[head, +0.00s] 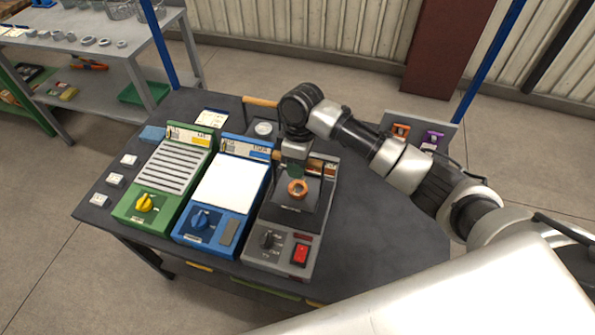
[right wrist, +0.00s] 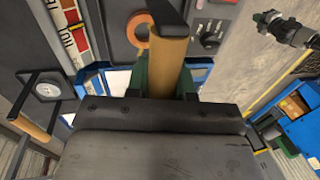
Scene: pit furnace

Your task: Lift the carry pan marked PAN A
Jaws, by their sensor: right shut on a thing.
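The carry pan (head: 284,189) is a dark tray with an orange ring (head: 297,188) in it, over the grey station on the right. Its wooden handle (right wrist: 168,55) runs up between the green fingers in the right wrist view. My right gripper (head: 294,170) comes down over the pan and is shut on this handle (right wrist: 167,84). The orange ring also shows in the right wrist view (right wrist: 137,28). I cannot read a PAN A mark, and I cannot tell if the pan touches the station. My left gripper is not in view.
The grey station (head: 257,252) has a knob and red switch in front. The blue station (head: 197,238) and green station (head: 126,216) stand to its left. Another wooden handle (head: 261,102) is behind them. The table's right front (head: 380,240) is clear.

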